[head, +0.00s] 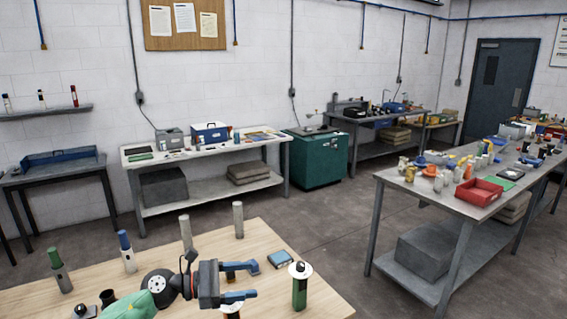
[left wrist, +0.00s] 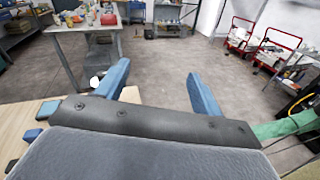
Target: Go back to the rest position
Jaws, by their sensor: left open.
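My left gripper (head: 255,281) reaches in over the light wooden table (head: 330,303), its two blue fingers spread apart and pointing right. Nothing shows held between them. In the left wrist view the gripper (left wrist: 158,69) also shows open, with empty space and grey floor between and beyond the fingers. A green cylinder with a white disc on top (head: 299,287) stands to the right of the fingers. A small blue box (head: 281,259) lies just beyond them. My right gripper is not in view.
On the wooden table stand grey cylinders (head: 185,233), a blue-topped cylinder (head: 128,253) and a green-topped cylinder (head: 59,272). A cluttered grey workbench (head: 400,187) stands at right, with open floor (head: 320,222) between. Red trolleys (left wrist: 237,38) show in the left wrist view.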

